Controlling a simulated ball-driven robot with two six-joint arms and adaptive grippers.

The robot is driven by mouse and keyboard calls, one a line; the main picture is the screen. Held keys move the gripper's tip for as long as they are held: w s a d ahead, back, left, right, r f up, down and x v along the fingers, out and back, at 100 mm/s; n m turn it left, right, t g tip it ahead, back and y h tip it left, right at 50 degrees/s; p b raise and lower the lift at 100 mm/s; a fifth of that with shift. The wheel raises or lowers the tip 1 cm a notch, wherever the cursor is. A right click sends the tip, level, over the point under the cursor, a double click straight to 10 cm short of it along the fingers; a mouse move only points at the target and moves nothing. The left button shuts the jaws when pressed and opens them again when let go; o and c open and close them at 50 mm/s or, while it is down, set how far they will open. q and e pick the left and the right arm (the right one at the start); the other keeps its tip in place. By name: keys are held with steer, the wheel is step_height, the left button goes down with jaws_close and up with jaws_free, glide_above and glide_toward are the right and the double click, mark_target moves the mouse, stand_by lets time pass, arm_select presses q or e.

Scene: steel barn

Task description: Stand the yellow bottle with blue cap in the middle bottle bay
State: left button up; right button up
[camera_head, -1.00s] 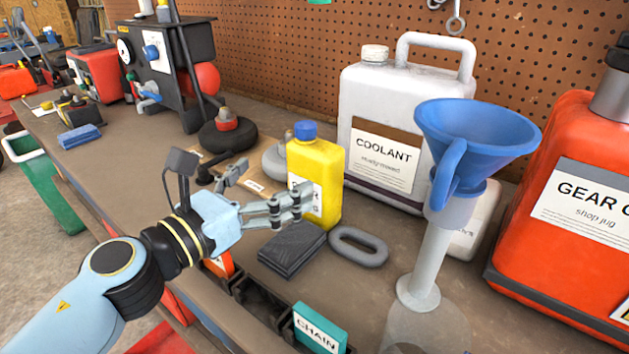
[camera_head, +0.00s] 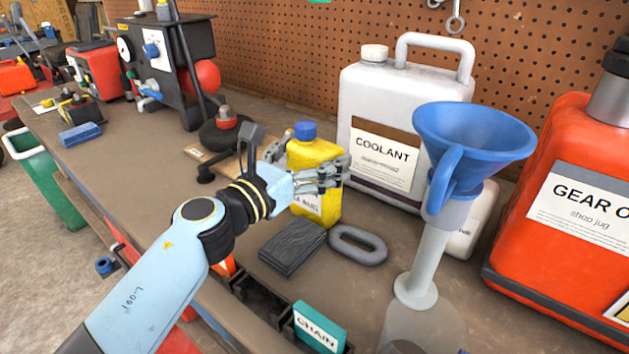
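The yellow bottle with blue cap (camera_head: 328,207) stands upright on the bench in front of the white coolant jug. My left gripper (camera_head: 308,160) is at the bottle's upper half, its fingers apart. One finger passes across the front of the bottle and the other is at its far left side; whether they touch it is unclear. The rack at the bench's front edge holds an orange bottle (camera_head: 228,265) and a teal bottle marked CHAIN (camera_head: 320,327). Between them is a dark, empty bay (camera_head: 262,301). My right gripper is out of view.
A dark folded pad (camera_head: 292,247) and a grey oval link (camera_head: 358,246) lie between bottle and rack. The coolant jug (camera_head: 385,120) stands close behind. A blue funnel (camera_head: 470,135) and red gear oil jug (camera_head: 560,225) stand at right.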

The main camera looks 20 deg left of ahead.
arm_select(q)
steer(key=c, duration=1.3)
steer(key=shift+w+r, duration=0.1)
steer(key=shift+r, duration=0.1)
